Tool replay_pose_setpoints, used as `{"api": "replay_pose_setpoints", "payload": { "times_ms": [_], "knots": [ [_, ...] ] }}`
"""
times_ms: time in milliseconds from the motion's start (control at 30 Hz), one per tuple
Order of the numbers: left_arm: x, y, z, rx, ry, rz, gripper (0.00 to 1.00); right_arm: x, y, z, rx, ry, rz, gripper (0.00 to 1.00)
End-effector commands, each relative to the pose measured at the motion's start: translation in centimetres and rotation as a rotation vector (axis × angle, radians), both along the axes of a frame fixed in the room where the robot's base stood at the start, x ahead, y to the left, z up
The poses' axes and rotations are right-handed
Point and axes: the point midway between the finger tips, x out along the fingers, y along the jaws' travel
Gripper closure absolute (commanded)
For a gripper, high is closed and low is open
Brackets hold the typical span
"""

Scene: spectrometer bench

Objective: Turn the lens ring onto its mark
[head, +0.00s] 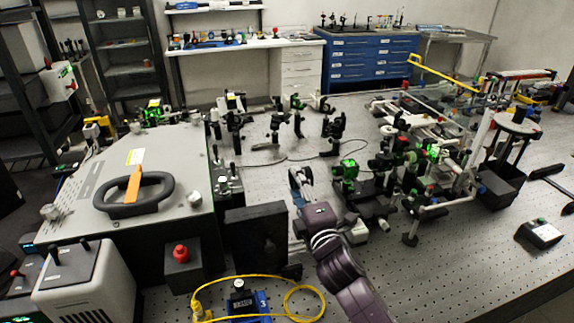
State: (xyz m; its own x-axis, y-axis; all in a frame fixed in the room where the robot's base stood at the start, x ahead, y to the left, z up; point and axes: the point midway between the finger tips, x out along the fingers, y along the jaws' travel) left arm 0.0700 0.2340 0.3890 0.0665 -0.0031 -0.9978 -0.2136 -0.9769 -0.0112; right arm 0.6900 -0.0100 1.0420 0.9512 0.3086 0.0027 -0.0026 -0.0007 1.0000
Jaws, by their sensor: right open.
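My right gripper (301,178) reaches over the perforated optical table (440,262) from the bottom of the head view. It is small in the picture; its jaws are open and I see nothing held between them. A green-lit optic mount (348,171) stands just to the right of it, with a gap between them in the picture. I cannot make out which part is the lens ring, nor its mark, at this size. My left gripper is not in view.
A grey housing with a black handle (138,196) fills the left. A black block (257,246) stands left of my right arm, with a blue device (248,303) and yellow cable nearby. Crowded optics and tubes (440,150) stand at right. The front right table is mostly clear.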

Motion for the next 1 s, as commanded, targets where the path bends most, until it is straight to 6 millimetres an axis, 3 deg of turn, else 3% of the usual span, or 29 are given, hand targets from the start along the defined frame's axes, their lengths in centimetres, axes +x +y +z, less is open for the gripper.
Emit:
{"api": "replay_pose_setpoints", "payload": {
  "times_ms": [200, 400, 500, 967, 1000],
  "knots": [
    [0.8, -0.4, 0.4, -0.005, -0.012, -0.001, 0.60, 3.8, 1.2, 0.1, 0.001, 0.000, -0.001, 0.55],
    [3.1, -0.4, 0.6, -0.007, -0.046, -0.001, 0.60, 6.3, 2.1, 0.1, 0.000, -0.001, 0.000, 0.55],
    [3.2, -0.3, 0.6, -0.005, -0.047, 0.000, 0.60, 7.2, 2.3, 0.1, 0.000, 0.000, -0.001, 0.55],
    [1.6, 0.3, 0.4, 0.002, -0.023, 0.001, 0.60, 7.9, 2.6, 0.0, 0.000, 0.000, 0.000, 0.55],
    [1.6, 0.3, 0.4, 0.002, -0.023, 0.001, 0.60, 7.9, 2.6, 0.0, 0.000, 0.000, 0.000, 0.59]
  ]
}}
